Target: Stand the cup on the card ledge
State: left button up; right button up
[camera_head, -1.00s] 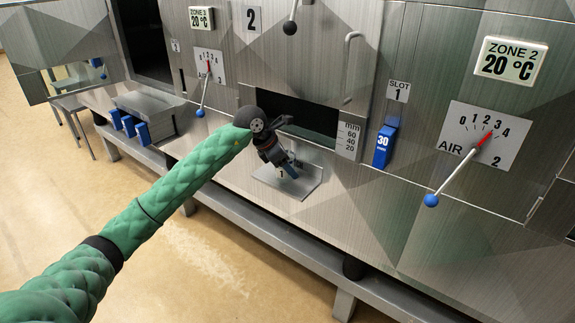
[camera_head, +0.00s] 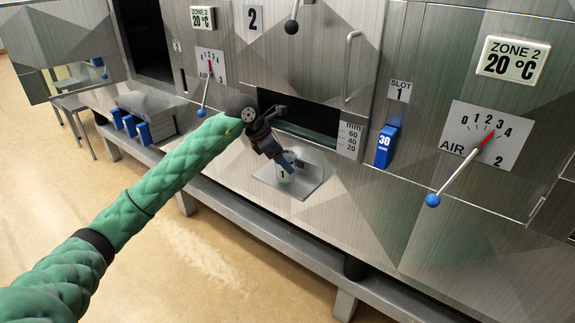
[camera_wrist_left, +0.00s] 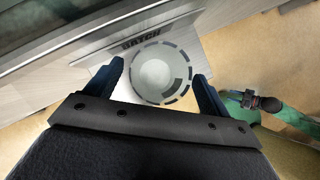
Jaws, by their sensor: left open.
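The pale round cup (camera_wrist_left: 160,75) is seen from above in the left wrist view, between the two fingers of my left gripper (camera_wrist_left: 160,82). The gripper is open, with a finger on either side of the cup. In the head view my left gripper (camera_head: 284,160) is above the cup (camera_head: 284,175), which is partly hidden and seems to stand upright on the metal card ledge (camera_head: 311,183). The ledge's BATCH lettering shows beside the cup in the wrist view.
A dark slot opening (camera_head: 305,120) with a millimetre scale (camera_head: 349,138) is behind the gripper. To the right are a blue block (camera_head: 386,146) marked 30 and an air lever (camera_head: 433,200). A rail runs below the ledge.

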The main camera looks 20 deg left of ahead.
pick_arm(q)
jog(key=v, duration=0.8)
jog(key=shift+b, duration=0.3)
pick_arm(e)
jog(key=f, duration=0.4)
jog(key=shift+s+d, duration=0.1)
jog(key=shift+s, duration=0.3)
jog(key=shift+w+r, duration=0.2)
jog(key=shift+s, duration=0.1)
